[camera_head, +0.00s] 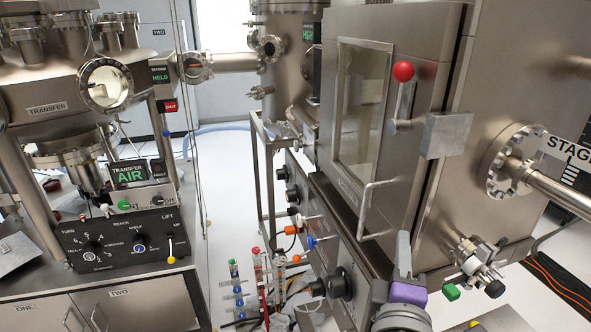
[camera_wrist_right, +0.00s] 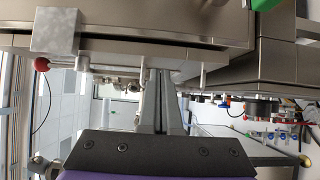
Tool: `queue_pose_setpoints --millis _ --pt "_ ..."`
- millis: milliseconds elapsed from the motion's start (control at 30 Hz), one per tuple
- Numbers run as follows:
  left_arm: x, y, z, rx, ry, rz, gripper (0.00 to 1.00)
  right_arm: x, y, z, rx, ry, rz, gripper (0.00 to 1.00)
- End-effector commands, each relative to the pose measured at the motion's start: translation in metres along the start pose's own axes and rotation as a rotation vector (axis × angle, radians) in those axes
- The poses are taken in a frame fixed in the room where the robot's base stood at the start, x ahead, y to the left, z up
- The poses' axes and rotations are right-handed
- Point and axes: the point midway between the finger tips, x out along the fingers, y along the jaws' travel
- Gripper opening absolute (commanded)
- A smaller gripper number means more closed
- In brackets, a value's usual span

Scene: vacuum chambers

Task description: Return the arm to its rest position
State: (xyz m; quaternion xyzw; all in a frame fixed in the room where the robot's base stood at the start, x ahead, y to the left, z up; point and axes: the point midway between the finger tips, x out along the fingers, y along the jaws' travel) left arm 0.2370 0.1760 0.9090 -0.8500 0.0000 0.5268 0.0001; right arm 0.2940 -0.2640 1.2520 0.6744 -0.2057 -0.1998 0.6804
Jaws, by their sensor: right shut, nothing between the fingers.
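My right gripper (camera_head: 403,242) is in front of the lower part of the steel chamber, at the lower right of the head view. Its grey fingers point up and away, above a purple body. In the right wrist view the right gripper (camera_wrist_right: 159,78) has its two fingers together with nothing between them. My left gripper is not in view.
The chamber door (camera_head: 362,115) has a window, a red-knobbed lever (camera_head: 403,72) and a bar handle (camera_head: 368,208) close to my right gripper. A valve (camera_head: 476,262) with a green knob is to its right. The transfer console (camera_head: 125,243) is at left. White floor shows between.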

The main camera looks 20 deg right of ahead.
Motion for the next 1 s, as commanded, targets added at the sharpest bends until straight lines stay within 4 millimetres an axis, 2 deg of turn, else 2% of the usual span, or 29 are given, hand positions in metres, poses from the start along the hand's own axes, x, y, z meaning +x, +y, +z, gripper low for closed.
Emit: queue_pose_setpoints --millis 67,133,233,367,467,600,700,833,1000 --pt "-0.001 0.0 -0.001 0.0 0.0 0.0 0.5 0.001 -0.003 0.001 0.008 -0.005 -0.01 0.0" --pt "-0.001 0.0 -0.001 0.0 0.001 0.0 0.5 0.003 -0.014 0.004 0.033 -0.024 -0.044 0.0" --pt "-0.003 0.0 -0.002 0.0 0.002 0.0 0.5 0.006 -0.049 0.01 0.112 -0.075 -0.149 0.0" --pt "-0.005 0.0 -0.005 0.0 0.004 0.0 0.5 0.003 -0.118 0.019 0.275 -0.172 -0.358 0.0" --pt "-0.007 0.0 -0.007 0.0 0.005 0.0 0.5 -0.008 -0.174 0.019 0.418 -0.245 -0.53 0.0" --pt "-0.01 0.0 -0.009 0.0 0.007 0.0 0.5 -0.033 -0.242 0.007 0.628 -0.326 -0.766 0.0" --pt "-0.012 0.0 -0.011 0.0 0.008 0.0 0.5 -0.053 -0.279 -0.007 0.775 -0.368 -0.92 0.0" --pt "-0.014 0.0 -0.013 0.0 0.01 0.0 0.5 -0.076 -0.307 -0.028 0.933 -0.397 -1.072 0.0" --pt "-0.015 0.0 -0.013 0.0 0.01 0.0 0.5 -0.091 -0.322 -0.044 1.044 -0.409 -1.175 0.0"
